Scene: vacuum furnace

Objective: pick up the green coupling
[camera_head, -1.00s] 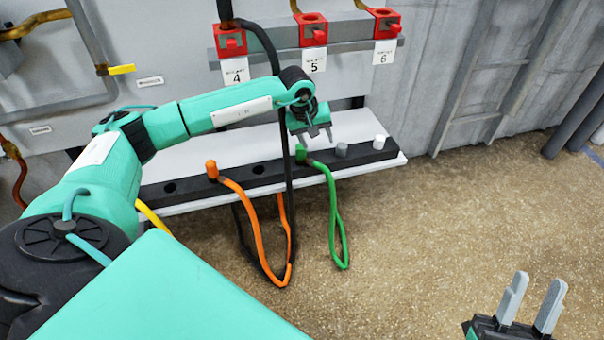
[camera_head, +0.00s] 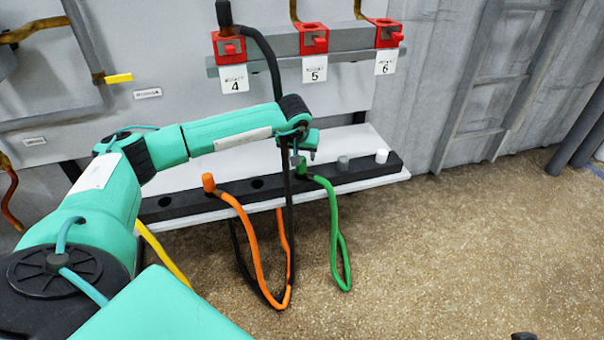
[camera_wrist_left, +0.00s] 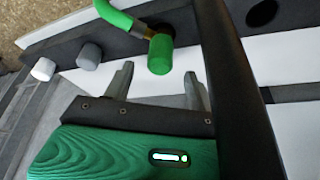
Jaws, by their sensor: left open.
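The green coupling (camera_head: 302,167) stands upright in the black rack strip on the white shelf, its green hose looping down in front. My left gripper (camera_head: 304,156) is above it, pointing down. In the left wrist view, the green coupling (camera_wrist_left: 160,55) lies just beyond the open, empty fingers (camera_wrist_left: 158,80), roughly centred between them. I cannot tell whether the fingers overlap it in depth. My right gripper is not clearly in view; only a dark sliver shows at the bottom edge of the head view.
A black hose (camera_head: 287,180) hangs close beside my left gripper and crosses the left wrist view. An orange coupling (camera_head: 208,182) stands left in the rack (camera_head: 230,192); grey (camera_head: 343,162) and white (camera_head: 381,156) plugs stand right. Red sockets (camera_head: 314,40) are on the wall above.

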